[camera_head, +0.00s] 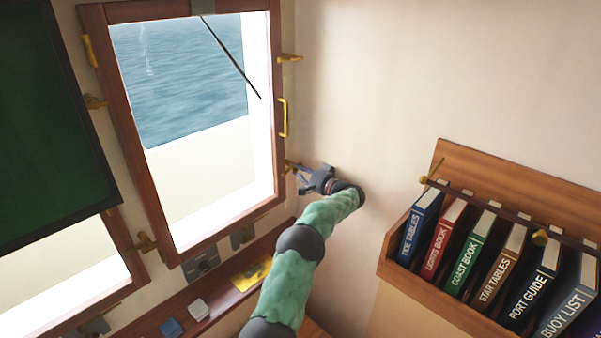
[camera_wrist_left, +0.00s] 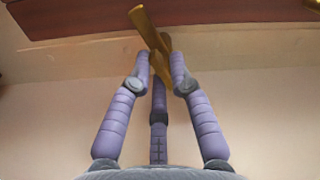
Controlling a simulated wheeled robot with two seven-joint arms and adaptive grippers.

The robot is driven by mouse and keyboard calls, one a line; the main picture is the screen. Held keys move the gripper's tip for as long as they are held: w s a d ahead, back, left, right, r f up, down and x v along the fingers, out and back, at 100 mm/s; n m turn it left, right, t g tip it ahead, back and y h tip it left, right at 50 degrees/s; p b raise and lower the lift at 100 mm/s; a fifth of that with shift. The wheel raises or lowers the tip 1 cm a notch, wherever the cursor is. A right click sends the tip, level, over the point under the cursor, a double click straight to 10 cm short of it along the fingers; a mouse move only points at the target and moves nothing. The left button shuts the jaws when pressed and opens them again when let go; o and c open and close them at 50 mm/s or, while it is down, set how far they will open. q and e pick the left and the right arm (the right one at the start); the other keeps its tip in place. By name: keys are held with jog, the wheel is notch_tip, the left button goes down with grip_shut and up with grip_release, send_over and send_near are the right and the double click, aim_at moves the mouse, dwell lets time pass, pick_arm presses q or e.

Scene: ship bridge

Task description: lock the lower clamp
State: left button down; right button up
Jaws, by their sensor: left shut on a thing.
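The lower clamp (camera_head: 289,166) is a small brass lever at the right edge of the wooden window frame (camera_head: 127,130), below the brass handle. My left gripper (camera_head: 304,174) is at this clamp, its arm reaching up from the bottom of the head view. In the left wrist view the purple fingers of my left gripper (camera_wrist_left: 160,64) are shut on the brass clamp (camera_wrist_left: 147,28), which slants up and left toward the dark wood. The fingers hide part of the clamp. My right gripper is not in view.
The upper clamp (camera_head: 290,58) and a brass handle (camera_head: 283,118) are on the same window side. A wooden rack (camera_head: 396,238) of several books is on the right wall. A ledge below the window holds a yellow item (camera_head: 252,273). A dark green panel (camera_head: 45,120) hangs at left.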

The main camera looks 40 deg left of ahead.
pick_arm(q)
jog(key=shift+s+a+r+m+b, duration=0.15)
jog(key=shift+m+b, duration=0.15)
jog(key=shift+m, duration=0.9)
jog(key=shift+d+r+m+b, duration=0.1)
jog(key=shift+m+b, duration=0.15)
jog(key=shift+m, duration=0.95)
jog(key=c, duration=1.2)
grip_release()
jog(key=shift+s, duration=0.1)
jog(key=d, duration=1.2)
jog(key=shift+s, duration=0.45)
